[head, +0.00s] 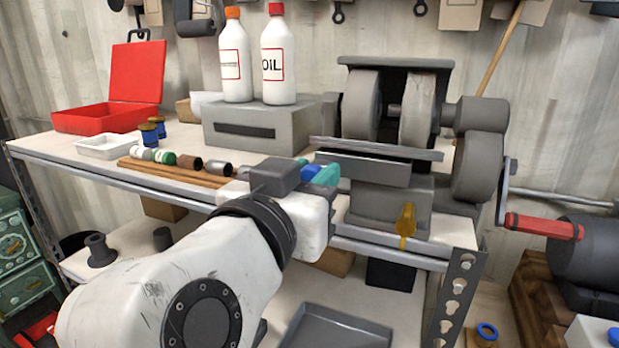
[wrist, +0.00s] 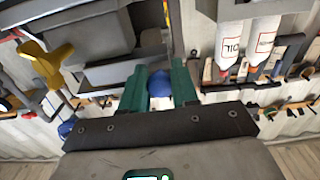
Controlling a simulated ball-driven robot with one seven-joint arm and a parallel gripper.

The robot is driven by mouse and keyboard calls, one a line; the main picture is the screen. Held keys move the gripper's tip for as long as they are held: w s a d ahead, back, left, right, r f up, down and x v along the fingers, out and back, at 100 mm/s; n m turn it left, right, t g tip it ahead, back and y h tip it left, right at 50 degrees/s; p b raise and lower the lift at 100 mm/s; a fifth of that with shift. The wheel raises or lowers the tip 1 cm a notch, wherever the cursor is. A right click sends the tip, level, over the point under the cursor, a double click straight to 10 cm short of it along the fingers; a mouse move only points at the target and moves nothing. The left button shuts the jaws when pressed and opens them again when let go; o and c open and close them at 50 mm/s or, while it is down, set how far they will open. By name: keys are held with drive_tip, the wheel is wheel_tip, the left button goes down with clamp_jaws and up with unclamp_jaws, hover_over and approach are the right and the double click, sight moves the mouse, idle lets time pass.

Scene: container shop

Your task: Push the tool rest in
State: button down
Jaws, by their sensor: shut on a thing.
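The tool rest (head: 372,150) is a long grey plate in front of the two wheels of the bench grinder (head: 418,108). A grey block sits just under it. How the knob joins the rest is hidden. A yellow lever (head: 405,224) hangs on the front of the grinder's base, right of my gripper.
Two white bottles (head: 278,62) stand on a grey box behind my gripper. Several small cylinders and brown rods (head: 165,172) lie on the bench to the left, near an open red case (head: 105,116). A red crank handle (head: 543,226) sticks out at the right.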

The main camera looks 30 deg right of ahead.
sight(321, 162)
drive_tip(key=x, duration=0.3)
drive_tip(key=c, duration=0.9)
unclamp_jaws()
drive_tip(key=shift+d, duration=0.1)
drive_tip(key=b+v, duration=0.1)
drive_tip(key=v, duration=0.9)
drive_tip(key=shift+s+a+b, duration=0.2)
drive_tip(key=shift+a+b, duration=0.1)
drive_tip(key=shift+a, duration=0.05)
